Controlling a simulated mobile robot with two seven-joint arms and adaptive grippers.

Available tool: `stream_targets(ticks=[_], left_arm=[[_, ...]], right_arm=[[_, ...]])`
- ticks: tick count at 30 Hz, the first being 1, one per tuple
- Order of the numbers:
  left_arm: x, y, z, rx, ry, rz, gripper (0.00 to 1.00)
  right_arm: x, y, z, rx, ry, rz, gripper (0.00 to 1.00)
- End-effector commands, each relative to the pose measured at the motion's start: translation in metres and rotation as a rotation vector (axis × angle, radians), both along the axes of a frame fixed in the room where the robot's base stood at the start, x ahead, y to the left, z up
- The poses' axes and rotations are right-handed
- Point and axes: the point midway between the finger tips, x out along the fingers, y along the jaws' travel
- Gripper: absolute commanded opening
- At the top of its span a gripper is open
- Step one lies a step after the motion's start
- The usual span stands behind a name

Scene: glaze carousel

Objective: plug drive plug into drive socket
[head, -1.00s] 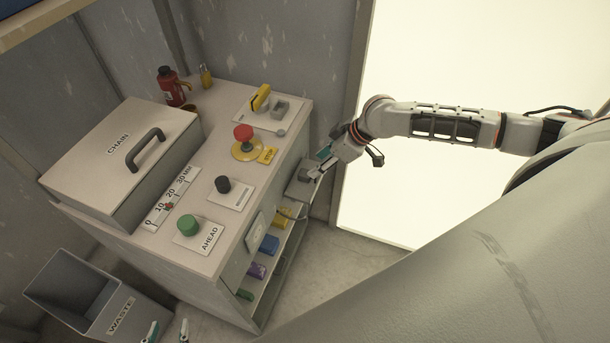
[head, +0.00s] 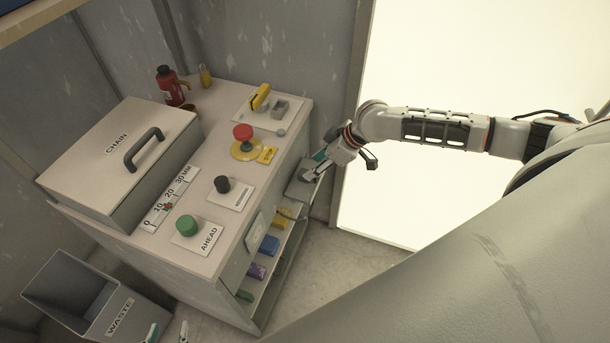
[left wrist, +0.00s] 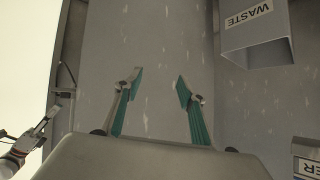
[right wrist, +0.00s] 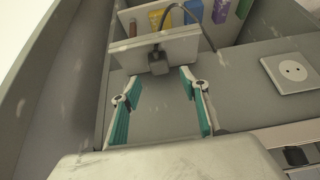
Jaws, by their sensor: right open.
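The drive plug (right wrist: 158,62) is a dark block with a black cable, at a pale upright plate in the right wrist view. My right gripper (right wrist: 157,88) is open, with its teal-lined fingers apart on either side just short of the plug; contact does not show. The drive socket (right wrist: 292,71) is a white square plate with a round two-hole face, to the right of the plug. My left gripper (left wrist: 158,88) is open and empty, low near the floor.
The cabinet (head: 215,262) carries the chain box (head: 95,150), green button (head: 187,226), black knob (head: 222,184) and red stop button (head: 243,132). Coloured blocks lie on its side shelf. A waste bin (head: 80,295) stands at lower left, also in the left wrist view (left wrist: 255,45).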

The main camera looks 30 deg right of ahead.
Motion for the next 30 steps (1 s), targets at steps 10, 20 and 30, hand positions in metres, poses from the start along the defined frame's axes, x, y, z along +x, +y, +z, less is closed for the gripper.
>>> stream_targets(ticks=[10,20,30], left_arm=[[0.001,0.003,-0.008,0.011,-0.004,-0.001,0.40],[0.007,0.004,-0.004,0.013,-0.015,0.000,0.40],[0.005,0.004,-0.006,0.013,-0.010,0.000,0.40]], right_arm=[[0.016,0.015,-0.042,0.002,0.003,0.001,0.44],[0.019,0.016,-0.043,0.000,0.000,0.001,0.44],[0.019,0.016,-0.043,0.001,0.001,0.001,0.06]])
